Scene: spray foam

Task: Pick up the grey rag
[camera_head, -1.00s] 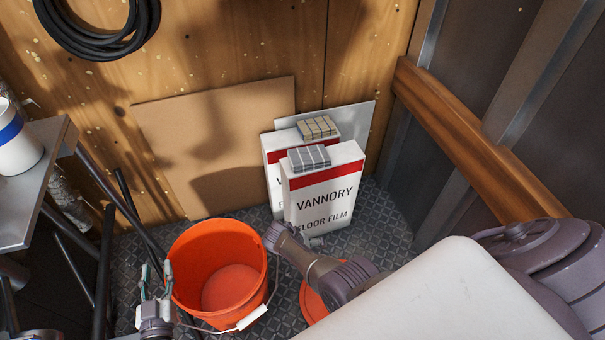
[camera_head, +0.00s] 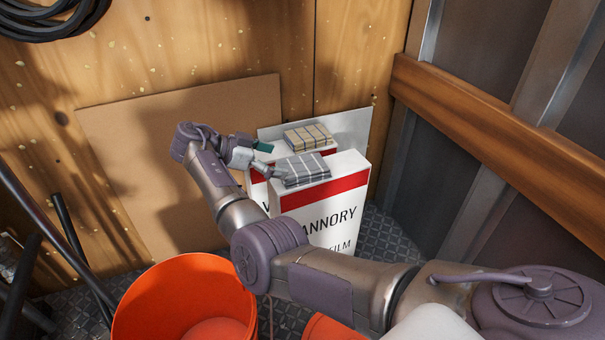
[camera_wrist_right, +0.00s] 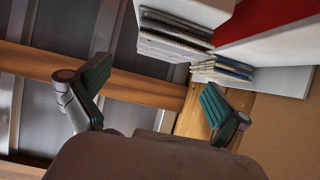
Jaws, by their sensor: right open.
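The grey rag (camera_head: 303,168) is folded, has pale stripes and lies on top of the front white and red box (camera_head: 325,205). In the right wrist view the grey rag (camera_wrist_right: 172,38) shows edge-on as a layered stack, beyond the fingertips. My right gripper (camera_head: 266,160) is at the left end of the rag, its fingers spread apart and pointing at it. In the wrist view the two green-padded fingers (camera_wrist_right: 156,76) are wide apart with nothing between them. I cannot tell whether a finger touches the rag. My left gripper is out of view.
A beige striped rag (camera_head: 308,137) lies on the box behind. An orange bucket (camera_head: 185,300) stands at the bottom left. A brown board (camera_head: 130,150) leans on the wooden wall. A wooden rail (camera_head: 490,120) runs along the right wall.

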